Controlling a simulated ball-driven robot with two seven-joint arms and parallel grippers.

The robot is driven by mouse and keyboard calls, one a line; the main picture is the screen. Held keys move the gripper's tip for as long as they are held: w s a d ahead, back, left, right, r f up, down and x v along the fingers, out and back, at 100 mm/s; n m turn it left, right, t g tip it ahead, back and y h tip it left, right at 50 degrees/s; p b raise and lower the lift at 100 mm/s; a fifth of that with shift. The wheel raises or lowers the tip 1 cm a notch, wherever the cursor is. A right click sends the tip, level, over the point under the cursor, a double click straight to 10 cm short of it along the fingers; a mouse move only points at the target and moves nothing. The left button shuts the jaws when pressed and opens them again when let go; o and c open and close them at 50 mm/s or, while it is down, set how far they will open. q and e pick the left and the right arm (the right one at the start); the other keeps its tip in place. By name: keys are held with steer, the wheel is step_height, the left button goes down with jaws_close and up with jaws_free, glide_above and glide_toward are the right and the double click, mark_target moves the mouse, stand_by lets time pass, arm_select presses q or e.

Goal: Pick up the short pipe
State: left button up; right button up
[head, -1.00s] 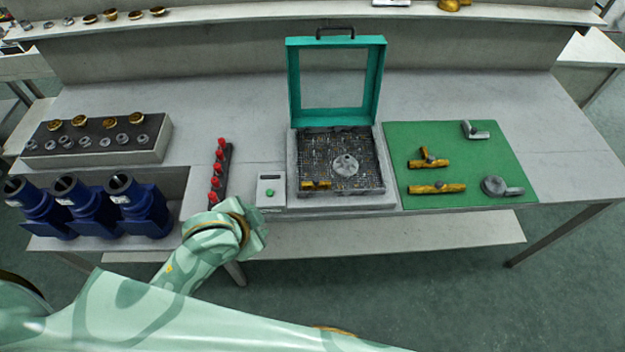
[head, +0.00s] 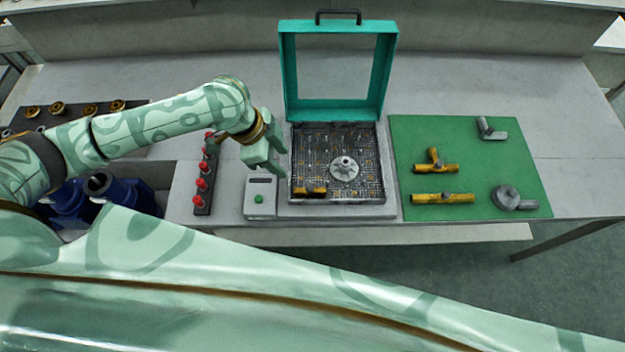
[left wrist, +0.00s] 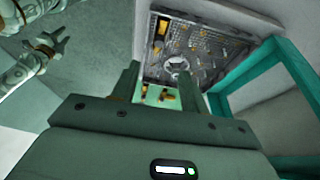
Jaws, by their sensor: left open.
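The short pipe (head: 309,191) is a small yellow piece with a dark middle. It lies at the front left of the gridded tray floor inside the open teal-lidded box (head: 388,211). It also shows at the top of the left wrist view (left wrist: 161,30). My left gripper (head: 272,166) is open and empty, above the box's left edge and to the left of the short pipe, apart from it. Its two fingers (left wrist: 157,76) show in the left wrist view. Another mint gripper, likely my right (left wrist: 48,44), shows small at upper left in that view; its jaws are unclear.
A round grey flange (head: 344,170) lies in the box beside the short pipe. The raised lid (head: 388,70) stands behind. A control box (head: 259,207) and a rack of red knobs (head: 203,196) are left. A green mat (head: 470,145) with yellow and grey fittings is right.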

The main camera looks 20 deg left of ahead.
arm_select(q)
steer(key=b, duration=0.1)
glide_toward(309, 186)
steer(key=x, duration=0.2)
steer(key=b+x, duration=0.1)
steer(key=x, duration=0.1)
steer(key=shift+a, duration=0.25)
steer(key=x, duration=0.2)
steer(key=b+x, duration=0.1)
steer(key=x, duration=0.2)
steer(key=shift+d+r, duration=0.15)
steer(key=shift+d, duration=0.15)
steer(key=shift+a, duration=0.1)
jaws_close()
arm_select(e)
steer(key=s+f, duration=0.1)
steer(key=f, duration=0.1)
steer(key=s+f, duration=0.1)
steer(key=shift+s+f, duration=0.35)
steer(key=shift+f, duration=0.05)
